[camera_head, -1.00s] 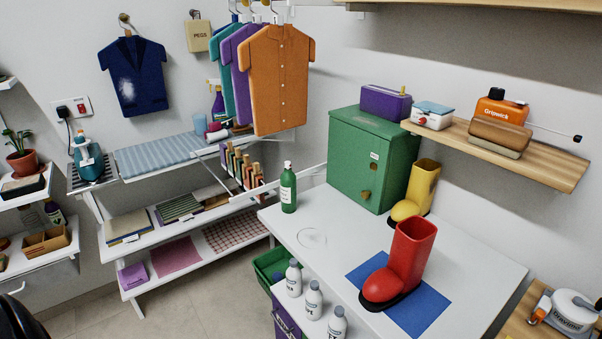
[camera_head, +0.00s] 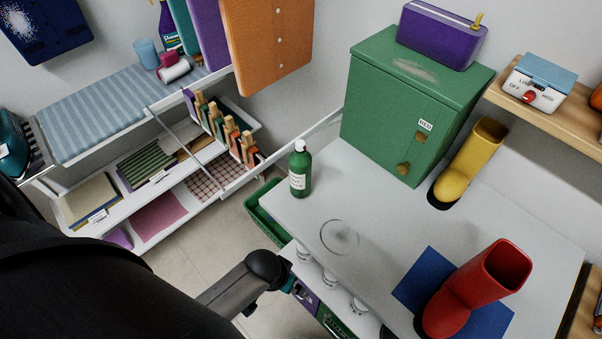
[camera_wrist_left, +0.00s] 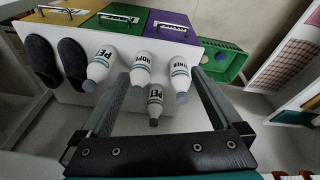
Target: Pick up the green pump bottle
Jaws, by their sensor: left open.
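A green bottle (camera_head: 300,172) with a white cap and a white label stands upright near the left corner of the white worktop (camera_head: 375,230). No pump head can be made out on it. My left arm comes in from the left in the head view, and its wrist is low beside the worktop's front edge, below the bottle; its fingers cannot be made out there. In the left wrist view my left gripper (camera_wrist_left: 160,72) is open, with white bottles (camera_wrist_left: 145,70) showing between and beyond its fingers. The green bottle is not seen in that view. My right gripper is not in view.
A green cabinet (camera_head: 400,120), a yellow boot (camera_head: 468,165) and a red boot (camera_head: 475,285) on a blue mat (camera_head: 425,272) stand on the worktop. A green crate (camera_head: 268,222) is below its left edge. The worktop around the ring mark is clear.

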